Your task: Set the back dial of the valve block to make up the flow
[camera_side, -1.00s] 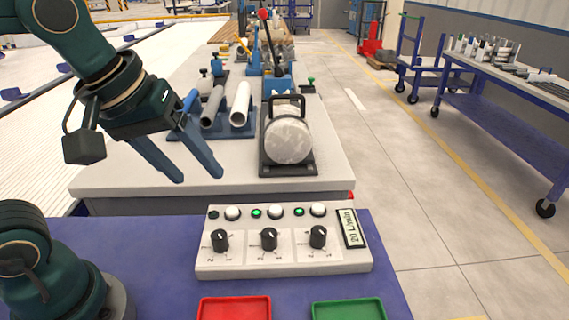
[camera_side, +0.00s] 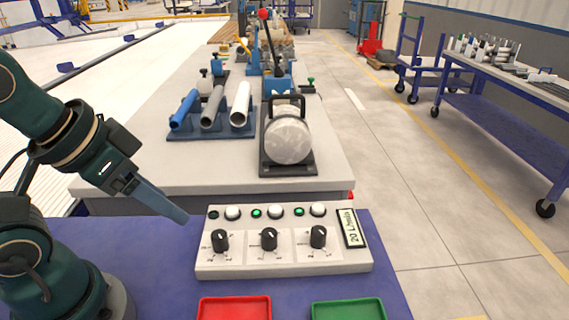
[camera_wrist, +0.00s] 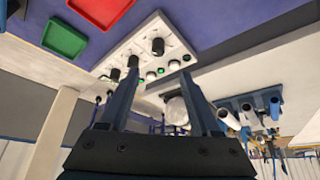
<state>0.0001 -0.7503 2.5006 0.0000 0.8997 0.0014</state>
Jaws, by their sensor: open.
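The white valve block (camera_side: 284,262) lies on the blue surface, with a left dial (camera_side: 220,241), a middle dial (camera_side: 269,239) and a right dial (camera_side: 318,237), all black knobs. I cannot tell which is the back dial. Its display (camera_side: 350,228) reads 20 L/min. The left small lamp is dark; the other two glow green. My gripper (camera_side: 186,217) is open and empty, just left of the block's upper left corner, its fingers overlapping in this view. In the wrist view the two fingers of my gripper (camera_wrist: 162,78) stand apart, and the valve block (camera_wrist: 180,50) lies beyond them.
A red tray (camera_side: 235,308) and a green tray (camera_side: 348,310) lie in front of the block. Behind it, a grey bench (camera_side: 225,178) carries a pipe rack (camera_side: 225,130) and a round pale disc in a dark stand (camera_side: 288,140). The space above the dials is clear.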

